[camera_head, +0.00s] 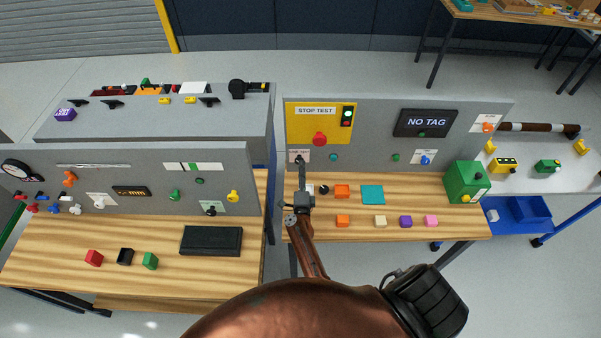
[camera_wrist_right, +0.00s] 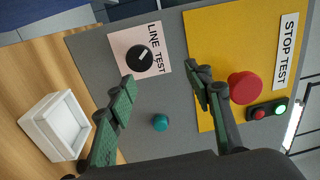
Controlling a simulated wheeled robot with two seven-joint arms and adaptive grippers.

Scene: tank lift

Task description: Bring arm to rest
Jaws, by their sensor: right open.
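My right gripper (camera_head: 302,168) reaches up over the right wooden bench, in front of the grey panel. In the right wrist view its two green-padded fingers (camera_wrist_right: 165,92) are spread apart with nothing between them. Ahead of them is the LINE TEST plate with a black knob (camera_wrist_right: 140,58), and a teal button (camera_wrist_right: 160,123) shows on the panel between the fingers. The fingers appear apart from the knob. My left gripper is not in view.
The yellow STOP TEST plate (camera_head: 293,112) carries a red button (camera_head: 319,139). Coloured blocks, a teal square (camera_head: 372,195) and a green box (camera_head: 467,182) are on the right bench. A white tray (camera_wrist_right: 58,128) lies near the fingers. The left bench (camera_head: 50,262) stands across a gap.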

